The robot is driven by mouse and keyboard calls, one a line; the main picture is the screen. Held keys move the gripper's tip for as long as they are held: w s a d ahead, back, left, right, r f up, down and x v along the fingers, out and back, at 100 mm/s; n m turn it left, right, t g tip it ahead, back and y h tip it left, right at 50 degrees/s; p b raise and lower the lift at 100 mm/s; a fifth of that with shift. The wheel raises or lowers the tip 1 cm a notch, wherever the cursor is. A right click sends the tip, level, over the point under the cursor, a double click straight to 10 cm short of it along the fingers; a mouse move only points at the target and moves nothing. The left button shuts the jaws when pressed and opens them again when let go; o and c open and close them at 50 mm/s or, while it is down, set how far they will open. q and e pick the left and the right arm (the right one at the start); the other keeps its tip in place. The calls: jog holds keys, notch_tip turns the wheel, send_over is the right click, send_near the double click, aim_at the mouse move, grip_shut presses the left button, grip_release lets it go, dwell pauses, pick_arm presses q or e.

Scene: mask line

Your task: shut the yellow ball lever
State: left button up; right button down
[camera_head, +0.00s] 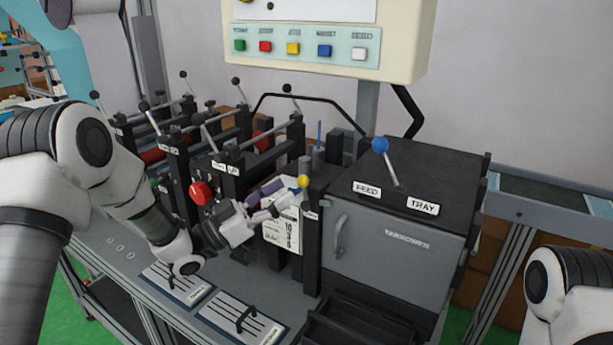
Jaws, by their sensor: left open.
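The yellow ball (303,182) tops a lever on the dark machine, just left of the grey TARROWEN box. Its rod is mostly hidden by my gripper and the dark parts around it. My left gripper (284,198) comes in from the left, with its fingers pointing right toward the yellow ball. The fingertips are very close to the ball on its left side; I cannot tell whether they touch it. The left gripper is open, and nothing shows held in it. Of my right arm only a link shows at the lower right; its gripper is out of view.
A blue ball lever (381,145) stands on the grey box (395,243) to the right. A red knob (200,193) and several black ball levers are to the left. A white label sheet (283,232) sits below the gripper. A button panel (305,45) hangs above.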

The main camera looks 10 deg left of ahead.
aim_at(304, 185)
pick_arm(q)
jog(key=x, duration=0.4)
jog(key=p+x, duration=0.1)
jog(key=x, duration=0.1)
jog(key=shift+d+f, duration=0.15)
jog(key=shift+f, duration=0.25)
jog(key=shift+w+d, duration=0.2)
jog(key=shift+d, duration=0.05)
jog(key=shift+s+a, duration=0.3)
jog(key=shift+a, duration=0.15)
jog(key=shift+s+a+r, duration=0.1)
jog(key=shift+a, duration=0.05)
jog(key=c, duration=1)
jog(key=shift+s+d+m+g+b, duration=0.1)
jog(key=shift+d+m+g+b, duration=0.4)
jog(key=shift+m, duration=0.5)
grip_shut()
jog(key=shift+d+m+g, duration=0.2)
jog(key=shift+m+g, duration=0.4)
pick_arm(e)
jog(key=shift+w+d, duration=0.1)
jog(key=shift+d, duration=0.1)
